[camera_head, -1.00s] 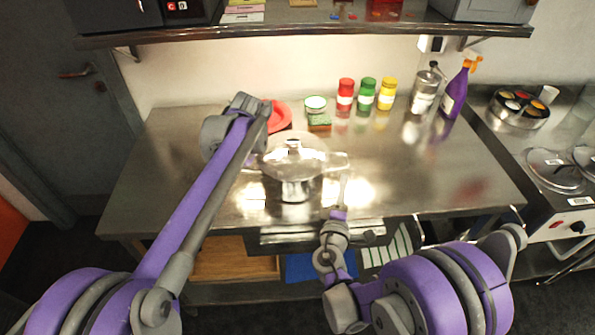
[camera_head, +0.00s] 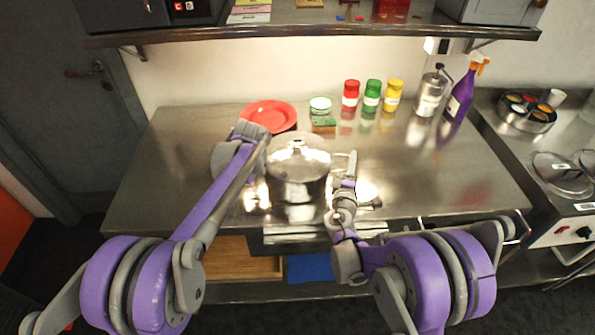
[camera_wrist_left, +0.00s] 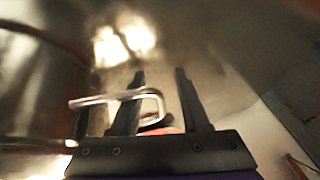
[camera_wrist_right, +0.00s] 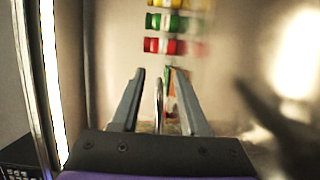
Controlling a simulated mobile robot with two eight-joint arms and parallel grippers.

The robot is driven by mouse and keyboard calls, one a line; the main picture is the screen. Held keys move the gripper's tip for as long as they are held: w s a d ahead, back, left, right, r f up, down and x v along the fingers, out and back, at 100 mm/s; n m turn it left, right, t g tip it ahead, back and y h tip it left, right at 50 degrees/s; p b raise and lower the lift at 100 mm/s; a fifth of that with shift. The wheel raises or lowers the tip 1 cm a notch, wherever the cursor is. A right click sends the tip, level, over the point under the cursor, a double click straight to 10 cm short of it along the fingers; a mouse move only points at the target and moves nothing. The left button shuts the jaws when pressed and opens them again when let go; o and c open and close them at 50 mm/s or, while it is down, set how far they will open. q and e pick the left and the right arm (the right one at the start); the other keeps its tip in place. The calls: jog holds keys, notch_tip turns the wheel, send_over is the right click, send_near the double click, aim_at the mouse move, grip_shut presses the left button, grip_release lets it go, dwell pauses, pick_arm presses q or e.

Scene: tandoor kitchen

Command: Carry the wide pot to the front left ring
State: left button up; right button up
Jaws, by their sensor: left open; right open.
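The wide pot (camera_head: 298,185) is shiny metal with a lid and stands upright on the steel table. My left gripper (camera_wrist_left: 160,72) is at its left side, largely hidden by my arm in the head view. In the left wrist view it is open, with the pot's bent handle (camera_wrist_left: 100,98) reaching between its fingers. My right gripper (camera_head: 345,163) is at the pot's right side. In the right wrist view it is open, with a thin handle (camera_wrist_right: 158,100) between its fingers. A round plate (camera_head: 562,174) shows at the front left of the cooker.
The table's right part (camera_head: 450,165) is clear. A shelf (camera_head: 300,31) hangs above.

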pick_arm(q)
jog(key=shift+w+a+f, duration=0.1)
jog(key=shift+f, duration=0.1)
pick_arm(e)
jog(key=shift+w, duration=0.25)
pick_arm(q)
grip_shut()
pick_arm(e)
jog(key=shift+d, duration=0.1)
grip_shut()
pick_arm(q)
jog(key=shift+r, duration=0.1)
dwell(0.7)
